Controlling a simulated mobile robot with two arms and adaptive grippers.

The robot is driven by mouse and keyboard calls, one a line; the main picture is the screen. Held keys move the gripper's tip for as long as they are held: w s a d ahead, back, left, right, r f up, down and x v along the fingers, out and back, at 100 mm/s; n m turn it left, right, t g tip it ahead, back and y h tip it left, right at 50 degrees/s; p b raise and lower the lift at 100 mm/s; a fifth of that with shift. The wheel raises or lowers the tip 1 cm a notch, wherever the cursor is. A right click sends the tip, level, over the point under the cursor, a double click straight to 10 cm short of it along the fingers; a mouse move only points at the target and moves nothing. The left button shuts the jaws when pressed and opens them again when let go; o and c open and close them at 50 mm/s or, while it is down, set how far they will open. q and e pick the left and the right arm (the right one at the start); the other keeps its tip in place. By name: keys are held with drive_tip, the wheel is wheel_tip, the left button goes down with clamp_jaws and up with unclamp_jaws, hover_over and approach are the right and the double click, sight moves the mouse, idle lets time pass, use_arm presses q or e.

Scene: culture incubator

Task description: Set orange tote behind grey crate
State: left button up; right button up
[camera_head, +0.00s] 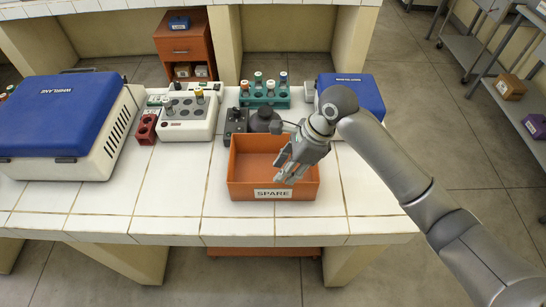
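The orange tote (240,178) sits on the white tiled bench near its front edge, with a "SPARE" label on its front wall. It looks empty where I can see inside. My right gripper (287,175) reaches in from the right and is over the right part of the tote, pointing down toward its inside. Its fingers are small and overlap here, so I cannot tell whether they are open or touch the tote. My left gripper is not in view. I see no clear grey crate in this view.
A blue-lidded machine (60,110) stands at the left. A white tube block (188,115), a red rack (146,130), a teal tube rack (265,95), a dark device (237,122) and another blue-lidded machine (362,92) stand behind or beside the tote. Bare tiles lie left of the tote.

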sight(261, 200)
drive_tip(key=x, duration=0.4)
drive_tip(key=shift+s+a+f+p, duration=0.2)
drive_tip(key=shift+s+f+p, duration=0.05)
drive_tip(key=shift+s+p, duration=0.05)
drive_tip(key=shift+w+a+f, duration=0.1)
drive_tip(key=shift+a+f, duration=0.05)
drive_tip(key=shift+f, duration=0.1)
drive_tip(key=x, duration=0.1)
drive_tip(key=p+x, duration=0.1)
drive_tip(key=x, duration=0.2)
drive_tip(key=shift+s+a, duration=0.25)
drive_tip(key=shift+s, duration=0.1)
drive_tip(key=shift+a+f, duration=0.2)
drive_tip(key=shift+f, duration=0.3)
clamp_jaws()
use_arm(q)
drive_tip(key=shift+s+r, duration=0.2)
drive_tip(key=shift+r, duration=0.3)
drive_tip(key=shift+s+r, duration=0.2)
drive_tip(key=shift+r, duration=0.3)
use_arm(e)
drive_tip(key=shift+r, duration=0.1)
